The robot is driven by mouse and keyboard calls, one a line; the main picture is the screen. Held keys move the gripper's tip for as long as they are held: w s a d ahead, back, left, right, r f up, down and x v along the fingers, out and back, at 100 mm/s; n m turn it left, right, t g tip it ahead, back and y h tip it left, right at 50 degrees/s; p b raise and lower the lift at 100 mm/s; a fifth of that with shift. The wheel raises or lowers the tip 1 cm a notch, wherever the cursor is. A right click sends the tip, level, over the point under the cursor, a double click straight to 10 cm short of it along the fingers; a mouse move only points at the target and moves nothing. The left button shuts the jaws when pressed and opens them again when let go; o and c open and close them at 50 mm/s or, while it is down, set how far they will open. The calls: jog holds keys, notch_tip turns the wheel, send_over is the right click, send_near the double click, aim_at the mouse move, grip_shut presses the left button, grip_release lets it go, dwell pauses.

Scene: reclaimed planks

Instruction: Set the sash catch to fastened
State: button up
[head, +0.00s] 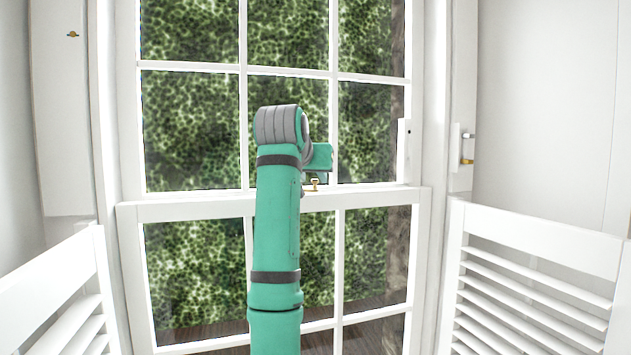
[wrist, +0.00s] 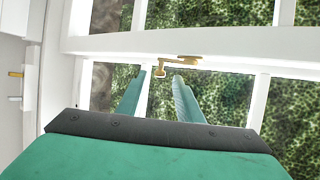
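The brass sash catch (head: 315,184) sits on the meeting rail of the white window. In the wrist view the catch (wrist: 184,59) lies along the rail, with its knob end at the left and its other end at the right. My gripper (wrist: 160,76) is open, with its two teal fingers pointing at the rail. The knob end shows between the fingertips, and I see no clear contact. In the head view my arm hides most of the gripper, and the catch shows just right of the arm.
The white meeting rail (head: 370,197) runs across the window. Louvred shutters stand at the left (head: 75,300) and right (head: 535,285). A brass fitting on a white plate (head: 455,148) is on the right frame. Foliage fills the panes.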

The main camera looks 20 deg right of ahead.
aim_at(314, 180)
jog(key=shift+x, duration=2.25)
jog(key=shift+a, duration=0.1)
